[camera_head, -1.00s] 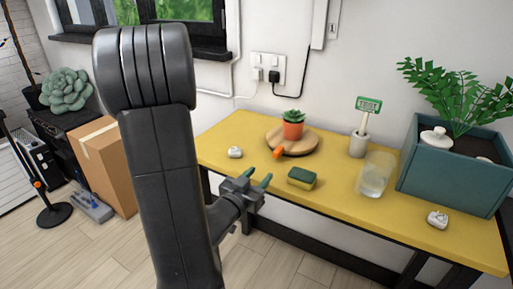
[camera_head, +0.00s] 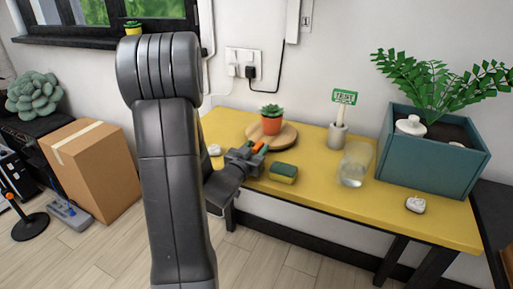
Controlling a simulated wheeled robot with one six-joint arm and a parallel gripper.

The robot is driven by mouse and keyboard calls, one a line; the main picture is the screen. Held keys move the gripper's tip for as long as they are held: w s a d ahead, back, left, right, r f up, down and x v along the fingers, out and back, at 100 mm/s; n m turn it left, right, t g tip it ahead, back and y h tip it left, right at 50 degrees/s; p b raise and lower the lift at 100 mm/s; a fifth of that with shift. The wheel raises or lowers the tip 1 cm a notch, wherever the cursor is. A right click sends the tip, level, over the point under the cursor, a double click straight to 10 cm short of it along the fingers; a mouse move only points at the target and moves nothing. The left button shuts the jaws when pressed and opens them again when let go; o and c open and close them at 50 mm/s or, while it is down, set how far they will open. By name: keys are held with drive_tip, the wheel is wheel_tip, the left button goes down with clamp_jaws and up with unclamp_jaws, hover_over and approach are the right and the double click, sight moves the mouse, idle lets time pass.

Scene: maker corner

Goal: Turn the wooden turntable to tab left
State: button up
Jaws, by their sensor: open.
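The wooden turntable (camera_head: 287,138) is a round pale disc lying on the yellow table, with a small potted succulent (camera_head: 271,121) in an orange pot on it. Its orange tab (camera_head: 259,147) sits at the near edge, pointing toward the front and slightly left. The gripper hides part of the disc's near-left edge.
A clear glass (camera_head: 354,168), a sign in a pale pot (camera_head: 338,136) and a teal planter (camera_head: 432,150) stand further right.

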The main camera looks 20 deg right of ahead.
drive_tip(key=shift+w+d, duration=0.2)
drive_tip(key=shift+d, duration=0.05)
clamp_jaws()
drive_tip(key=shift+w+a+r+b, duration=0.1)
drive_tip(key=shift+w+a+b, duration=0.15)
drive_tip(key=shift+w+a, duration=0.35)
drive_tip(key=shift+w+a+r+b, duration=0.15)
drive_tip(key=shift+w+a, duration=0.25)
drive_tip(key=shift+w, duration=0.4)
drive_tip(key=shift+c, duration=1)
unclamp_jaws()
drive_tip(key=shift+f, duration=0.1)
drive_tip(key=shift+o, duration=1)
drive_tip(key=shift+w+f, duration=0.1)
